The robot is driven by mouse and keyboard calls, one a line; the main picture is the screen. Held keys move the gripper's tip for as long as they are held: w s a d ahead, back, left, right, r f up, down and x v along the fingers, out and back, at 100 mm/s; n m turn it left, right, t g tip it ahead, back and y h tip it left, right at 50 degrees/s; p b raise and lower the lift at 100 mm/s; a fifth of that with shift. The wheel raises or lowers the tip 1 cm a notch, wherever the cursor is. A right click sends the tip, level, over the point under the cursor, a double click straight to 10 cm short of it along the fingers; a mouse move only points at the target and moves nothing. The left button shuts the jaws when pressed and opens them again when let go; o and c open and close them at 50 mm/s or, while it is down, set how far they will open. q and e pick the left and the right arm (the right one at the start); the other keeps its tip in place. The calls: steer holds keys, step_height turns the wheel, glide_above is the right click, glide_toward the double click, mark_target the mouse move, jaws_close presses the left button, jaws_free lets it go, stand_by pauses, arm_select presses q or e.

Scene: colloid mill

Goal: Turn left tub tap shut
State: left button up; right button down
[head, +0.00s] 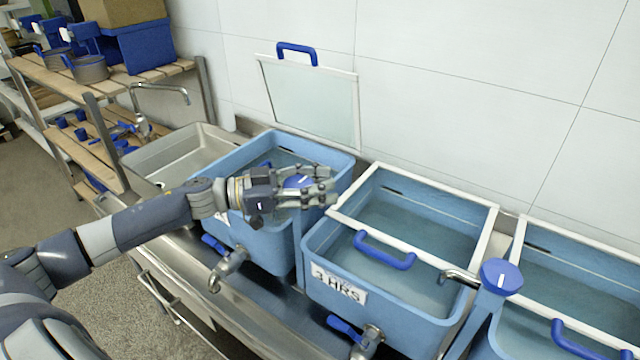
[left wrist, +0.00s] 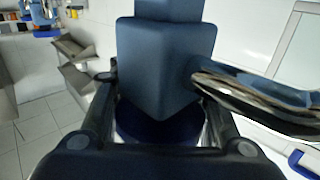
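The left tub (head: 265,240) is a light blue basin of water with a raised lid behind it. Its tap has a round blue knob (head: 299,182), partly hidden by my left gripper (head: 318,187). In the left wrist view the knob (left wrist: 160,128) sits between the two fingers, which appear to press on its sides. The square blue tap post (left wrist: 165,60) rises beyond it and the metal spout (left wrist: 255,92) points right. A lower outlet valve with a blue lever (head: 214,245) is on the tub's front. My right gripper is not in view.
A middle tub (head: 375,310) with a closed lid and "3 HRS" label stands right of it. Another blue-knobbed tap post (head: 500,278) is farther right. A steel sink (head: 170,152) and wooden shelf rack (head: 105,80) are left. The wall is close behind.

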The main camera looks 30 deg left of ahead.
arm_select(q)
steer(key=shift+c, duration=0.7)
steer(key=shift+s+d+m+g+h+b, duration=0.2)
steer(key=shift+m+g+h+b, duration=0.25)
steer(key=shift+m+g+h, duration=0.35)
steer(key=shift+c, duration=0.2)
steer(key=o, duration=1.2)
steer(key=shift+s+a, duration=0.1)
steer(key=shift+a, duration=0.05)
